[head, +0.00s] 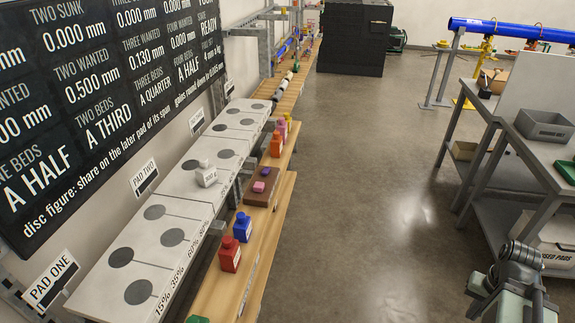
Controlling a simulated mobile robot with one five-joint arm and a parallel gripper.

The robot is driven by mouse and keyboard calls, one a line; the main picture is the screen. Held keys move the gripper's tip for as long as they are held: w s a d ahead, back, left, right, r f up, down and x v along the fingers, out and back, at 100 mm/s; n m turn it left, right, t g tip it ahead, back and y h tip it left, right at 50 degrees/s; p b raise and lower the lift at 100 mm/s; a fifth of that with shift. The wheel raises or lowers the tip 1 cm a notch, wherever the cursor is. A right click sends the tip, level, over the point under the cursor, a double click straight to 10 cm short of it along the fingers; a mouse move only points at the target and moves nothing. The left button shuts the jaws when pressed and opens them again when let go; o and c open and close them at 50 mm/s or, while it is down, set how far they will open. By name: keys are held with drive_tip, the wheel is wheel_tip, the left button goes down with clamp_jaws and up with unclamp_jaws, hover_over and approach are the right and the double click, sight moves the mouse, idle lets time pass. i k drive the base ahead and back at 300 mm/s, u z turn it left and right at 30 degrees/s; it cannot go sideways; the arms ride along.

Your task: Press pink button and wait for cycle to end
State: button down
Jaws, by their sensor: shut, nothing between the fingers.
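I cannot tell whether either is the pink button; no clearly marked button shows. My gripper (522,256) is at the lower right, shut and empty, far from the shelf and apart from everything. Its fingertips are small and hard to make out.
Red (230,255) and blue (243,227) bottles stand on the wooden shelf (262,255), beside white pads with grey discs. A small white weight (206,175) rests on one pad. A black board hangs left. Grey benches (500,110) stand right; the middle floor is clear.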

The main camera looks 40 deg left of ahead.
sight(259, 187)
drive_tip(key=u, duration=0.05)
drive_tip(key=i, duration=2.1)
drive_tip(key=u, duration=4.85)
